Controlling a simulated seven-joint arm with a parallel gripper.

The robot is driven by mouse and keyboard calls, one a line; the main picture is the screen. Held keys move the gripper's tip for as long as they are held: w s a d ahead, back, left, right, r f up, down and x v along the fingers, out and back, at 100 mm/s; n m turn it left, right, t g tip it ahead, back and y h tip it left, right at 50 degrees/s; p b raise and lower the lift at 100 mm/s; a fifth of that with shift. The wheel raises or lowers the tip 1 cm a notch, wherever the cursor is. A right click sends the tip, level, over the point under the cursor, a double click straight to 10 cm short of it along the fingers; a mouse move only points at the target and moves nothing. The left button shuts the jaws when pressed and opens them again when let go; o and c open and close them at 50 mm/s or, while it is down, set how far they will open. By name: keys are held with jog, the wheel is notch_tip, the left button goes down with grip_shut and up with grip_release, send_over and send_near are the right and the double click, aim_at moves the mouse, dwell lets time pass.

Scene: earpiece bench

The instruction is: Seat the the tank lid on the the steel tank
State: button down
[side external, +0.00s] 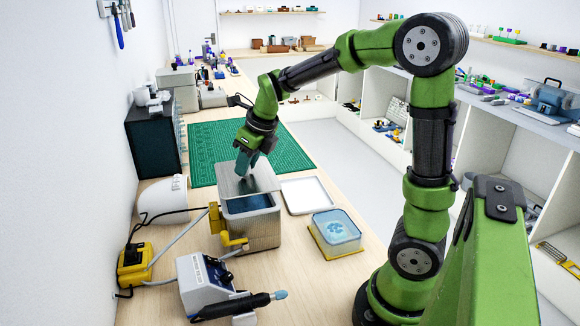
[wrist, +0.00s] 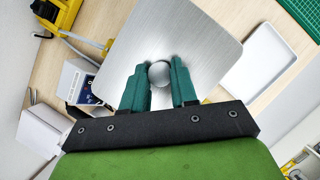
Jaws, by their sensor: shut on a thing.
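My gripper (side external: 244,166) is shut on the round knob (wrist: 159,73) of the tank lid, a thin brushed-metal plate (side external: 262,178). The plate (wrist: 205,45) fills the middle of the wrist view, beyond my fingers. The steel tank (side external: 262,236) stands on the bench below in the side view. The lid is over the far part of the tank's opening, and the dark blue inside shows at the near part. The lid appears raised above the rim, but I cannot tell the exact gap. The tank is mostly hidden behind the lid in the wrist view.
A yellow bracket (side external: 230,240) is on the tank's near left side. A white tray (side external: 308,196) and a clear blue-lidded box (side external: 337,230) lie to the right. A soldering station (side external: 206,284) stands in front. A white rounded cover (side external: 163,200) is left; a green mat (side external: 204,152) is behind.

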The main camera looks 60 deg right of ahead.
aim_at(249, 176)
jog(key=shift+f, duration=2.35)
jog(key=c, duration=0.8)
grip_release()
jog(key=shift+r, duration=0.1)
